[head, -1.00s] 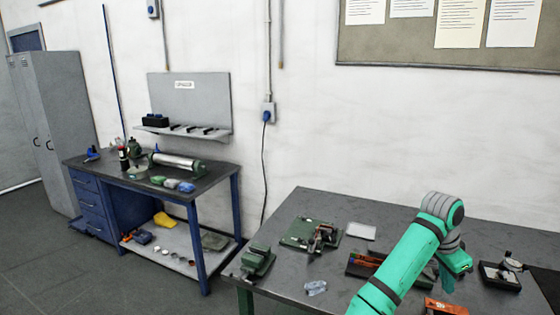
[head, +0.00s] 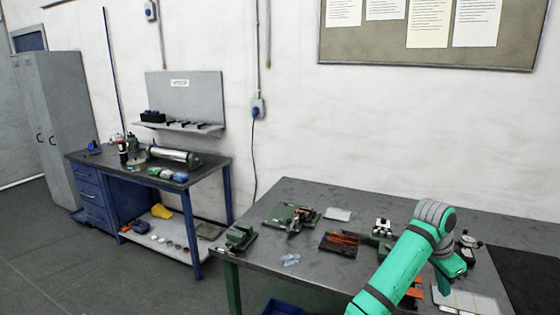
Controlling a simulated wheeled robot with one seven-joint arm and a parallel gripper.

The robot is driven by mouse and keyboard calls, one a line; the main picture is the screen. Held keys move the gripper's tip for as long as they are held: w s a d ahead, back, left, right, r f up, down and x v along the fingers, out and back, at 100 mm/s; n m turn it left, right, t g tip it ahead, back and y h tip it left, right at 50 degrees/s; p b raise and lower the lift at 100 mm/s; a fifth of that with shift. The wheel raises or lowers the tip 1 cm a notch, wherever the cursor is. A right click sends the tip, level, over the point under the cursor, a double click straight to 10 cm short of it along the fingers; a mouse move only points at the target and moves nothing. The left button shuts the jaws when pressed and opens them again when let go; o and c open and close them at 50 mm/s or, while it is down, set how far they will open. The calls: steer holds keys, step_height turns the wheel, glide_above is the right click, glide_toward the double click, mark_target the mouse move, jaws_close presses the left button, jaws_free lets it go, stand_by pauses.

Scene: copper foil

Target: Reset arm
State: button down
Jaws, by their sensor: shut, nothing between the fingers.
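My arm (head: 400,262), green with grey joints, rises from the bottom edge in the head view and bends at a grey joint (head: 435,214). Beyond the bend, a short green link (head: 450,264) points down over the grey workbench (head: 285,222). My gripper's fingers do not show, so I cannot see what they are near. The arm hides part of the bench top and some items behind it.
The bench holds a green vise-like tool (head: 240,236), a green board (head: 283,214), a dark tray (head: 339,243), a white card (head: 338,214) and a black mat (head: 526,277). A blue bin (head: 285,307) sits below. A second bench (head: 215,170) stands left.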

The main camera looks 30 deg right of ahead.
steer(key=w+a+f+n+h, duration=0.2)
steer(key=a+f, duration=0.1)
steer(key=f, duration=0.4)
steer(key=w+a+f+n+t+h, duration=0.1)
steer(key=a+f+n+h, duration=0.15)
steer(key=f, duration=0.45)
steer(key=w+a+f+n+h, duration=0.2)
steer(key=f+n, duration=0.1)
steer(key=f, duration=0.4)
steer(key=a+f+n+t, duration=0.4)
steer(key=a+f, duration=0.1)
steer(key=a, duration=0.5)
steer(key=a+f+n+t, duration=0.4)
steer(key=a+f, duration=0.1)
steer(key=a, duration=0.5)
steer(key=s+a+n+t+y, duration=0.3)
steer(key=s+a, duration=0.1)
steer(key=a, duration=0.8)
steer(key=s+a+n+t+y, duration=0.2)
steer(key=s+a, duration=0.2)
steer(key=a, duration=0.8)
steer(key=s+a+r+n+t+y, duration=0.1)
steer(key=s+a+r+t+y, duration=0.2)
steer(key=s+a+r, duration=1)
steer(key=a+y, duration=0.2)
steer(key=a, duration=0.1)
steer(key=shift+s, duration=0.2)
